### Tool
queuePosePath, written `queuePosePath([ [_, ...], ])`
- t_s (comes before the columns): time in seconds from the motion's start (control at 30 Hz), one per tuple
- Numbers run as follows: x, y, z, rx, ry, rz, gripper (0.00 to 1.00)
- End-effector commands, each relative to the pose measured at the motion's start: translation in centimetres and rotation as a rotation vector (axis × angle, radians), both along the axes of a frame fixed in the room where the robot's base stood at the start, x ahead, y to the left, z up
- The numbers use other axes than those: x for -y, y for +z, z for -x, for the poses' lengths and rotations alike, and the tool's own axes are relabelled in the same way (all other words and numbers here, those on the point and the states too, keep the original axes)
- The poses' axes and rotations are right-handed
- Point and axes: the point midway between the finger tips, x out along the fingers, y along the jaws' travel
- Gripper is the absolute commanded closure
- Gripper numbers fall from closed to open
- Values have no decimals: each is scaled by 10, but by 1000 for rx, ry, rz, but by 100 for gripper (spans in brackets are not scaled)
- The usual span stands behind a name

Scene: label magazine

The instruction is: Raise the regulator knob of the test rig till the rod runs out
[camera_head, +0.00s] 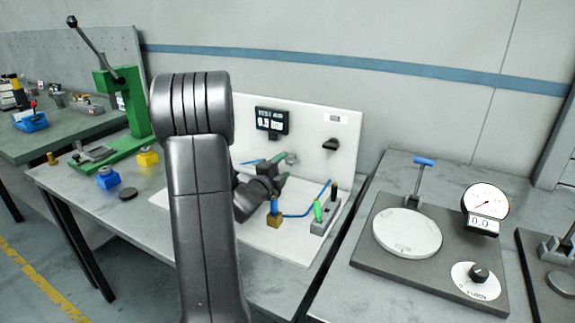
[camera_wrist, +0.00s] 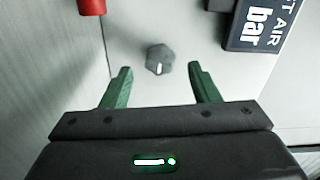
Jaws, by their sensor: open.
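The test rig is a white back panel (camera_head: 345,118) and base plate on the middle bench. A small display (camera_head: 271,121) on it reads "TEST AIR 0.0 bar"; part of it shows in the wrist view (camera_wrist: 262,30). A grey faceted knob with a white mark (camera_wrist: 160,60), likely the regulator knob, sits on the panel. It also shows in the head view (camera_head: 291,158). My gripper (camera_wrist: 160,72) is open, its green fingers either side of and just short of the knob. In the head view my gripper (camera_head: 276,172) is partly hidden by my arm. I cannot make out the rod.
A brass block (camera_head: 274,221) with a blue top and a grey block (camera_head: 325,219) with a green part stand on the base plate, joined by a blue hose. A black knob (camera_head: 330,145) is at the panel's right. A red part (camera_wrist: 91,6) shows above.

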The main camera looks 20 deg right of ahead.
Motion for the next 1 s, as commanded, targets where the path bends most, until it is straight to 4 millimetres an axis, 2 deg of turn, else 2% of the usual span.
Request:
queuePosePath([
  [0.03, -11, -1, 8, 0, 3, 0, 45],
  [0.2, -40, -1, 34, 0, 3, 0, 45],
  [0.4, -63, -1, 56, 0, 2, 0, 45],
  [0.6, -71, 0, 63, 0, 0, 0, 45],
  [1.0, -71, 0, 64, 0, 0, 0, 45],
])
